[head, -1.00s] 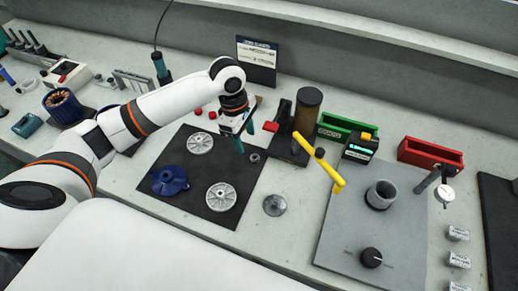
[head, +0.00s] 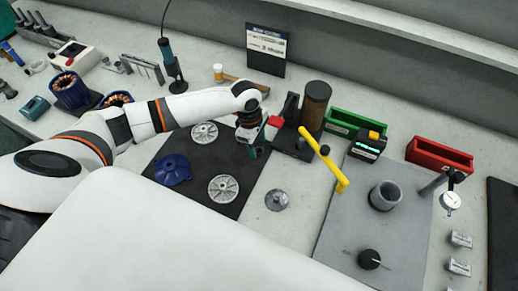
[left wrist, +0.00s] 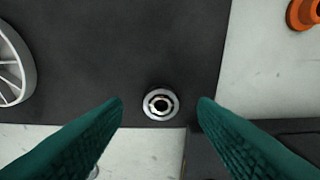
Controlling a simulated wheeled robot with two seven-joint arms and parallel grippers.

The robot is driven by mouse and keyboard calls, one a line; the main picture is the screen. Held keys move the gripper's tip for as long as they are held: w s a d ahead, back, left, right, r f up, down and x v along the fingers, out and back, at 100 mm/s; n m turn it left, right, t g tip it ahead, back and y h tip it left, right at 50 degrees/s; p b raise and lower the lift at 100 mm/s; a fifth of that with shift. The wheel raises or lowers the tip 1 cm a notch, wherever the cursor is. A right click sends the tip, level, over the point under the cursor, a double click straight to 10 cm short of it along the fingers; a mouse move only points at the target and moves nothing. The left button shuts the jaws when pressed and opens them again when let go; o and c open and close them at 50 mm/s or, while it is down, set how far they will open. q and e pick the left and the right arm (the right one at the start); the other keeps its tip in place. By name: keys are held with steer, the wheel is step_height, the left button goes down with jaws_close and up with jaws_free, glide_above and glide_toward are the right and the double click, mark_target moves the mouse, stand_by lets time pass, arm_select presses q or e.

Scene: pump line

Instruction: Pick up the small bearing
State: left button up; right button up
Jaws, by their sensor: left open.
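The small bearing (left wrist: 160,104) is a metal ring with a dark hole. In the left wrist view it lies on the black mat (left wrist: 110,50), near the mat's edge. My left gripper (left wrist: 160,108) is open, with its teal fingers on either side of the bearing and apart from it. In the head view my left gripper (head: 250,150) is over the right part of the mat, and the bearing is hidden there by the gripper. My right gripper is not in view.
Two silver spoked discs (head: 223,188) and a blue flanged part (head: 171,170) lie on the mat.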

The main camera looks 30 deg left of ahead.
arm_select(q)
steer(key=shift+w+d+f, duration=0.1)
steer(key=shift+d+f, duration=0.1)
steer(key=shift+f, duration=0.6)
steer(key=c, duration=0.9)
steer(key=shift+o, duration=0.2)
steer(key=shift+r, duration=0.1)
step_height(320, 180, up, 10)
